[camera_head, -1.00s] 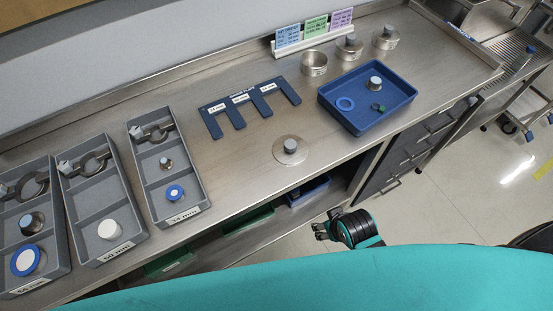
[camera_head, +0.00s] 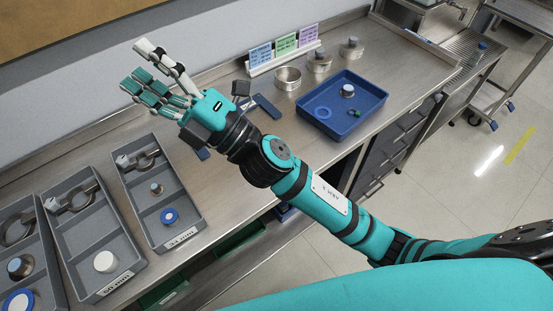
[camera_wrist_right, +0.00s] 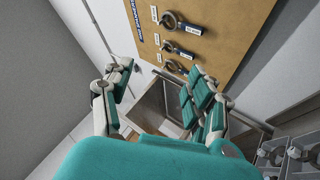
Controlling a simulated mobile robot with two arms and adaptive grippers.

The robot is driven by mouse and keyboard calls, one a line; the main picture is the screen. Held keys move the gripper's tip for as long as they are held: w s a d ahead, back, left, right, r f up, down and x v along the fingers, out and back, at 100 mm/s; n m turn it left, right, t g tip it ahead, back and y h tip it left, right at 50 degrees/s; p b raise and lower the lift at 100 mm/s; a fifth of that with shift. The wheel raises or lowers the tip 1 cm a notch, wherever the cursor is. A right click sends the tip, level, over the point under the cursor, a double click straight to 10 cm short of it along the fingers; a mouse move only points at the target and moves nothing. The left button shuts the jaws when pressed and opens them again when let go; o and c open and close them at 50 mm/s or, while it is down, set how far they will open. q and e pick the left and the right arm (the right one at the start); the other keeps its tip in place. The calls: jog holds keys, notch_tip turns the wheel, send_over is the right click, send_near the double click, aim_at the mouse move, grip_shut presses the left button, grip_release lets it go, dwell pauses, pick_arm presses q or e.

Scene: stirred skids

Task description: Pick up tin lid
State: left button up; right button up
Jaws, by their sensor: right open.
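My right gripper (camera_head: 140,66) is open and empty, raised above the bench at the upper left with its fingers pointing toward the wall. In the wrist view its spread fingers (camera_wrist_right: 160,88) have nothing between them. The flat round metal lid with a grey knob, seen earlier on the bench front, is now hidden behind my right arm. At the back, a metal tin (camera_head: 288,79) stands open. Two more tins, one nearer (camera_head: 319,63) and one farther right (camera_head: 351,50), have grey knobs on top. My left gripper is not in view.
Several grey compartment trays (camera_head: 190,205) stand on the left. A tan board (camera_wrist_right: 225,30) with tools hangs on the wall.

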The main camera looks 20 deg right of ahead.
jog(key=s+a+n+g+y, duration=0.4)
jog(key=s+a+n+g, duration=0.55)
jog(key=n+g, duration=0.9)
jog(key=s+f+n+g+h, duration=0.35)
jog(key=f+n+h, duration=0.85)
jog(key=f, duration=0.4)
jog(key=w+d+f+t+h, duration=0.4)
jog(key=w+d+f+h, duration=0.3)
jog(key=d, duration=0.3)
jog(key=w+d+r+t+h, duration=0.2)
jog(key=w+d+h, duration=0.25)
jog(key=d, duration=0.25)
jog(key=w+d+r+t+h, duration=0.2)
jog(key=w+d+h, duration=0.25)
jog(key=d, duration=0.25)
jog(key=x, duration=0.7)
jog(key=p+x, duration=0.1)
jog(key=x, duration=0.3)
jog(key=shift+s+a+f, duration=0.15)
jog(key=shift+a+f, duration=0.15)
jog(key=shift+d+f+g+p, duration=0.2)
jog(key=shift+f+g+p, duration=0.1)
jog(key=shift+f+p, duration=0.3)
jog(key=p+x, duration=0.1)
jog(key=x, duration=0.2)
jog(key=shift+f, duration=0.3)
jog(key=shift+d+f+y, duration=0.1)
jog(key=shift+f+y, duration=0.2)
jog(key=shift+f, duration=0.05)
jog(key=shift+w, duration=0.25)
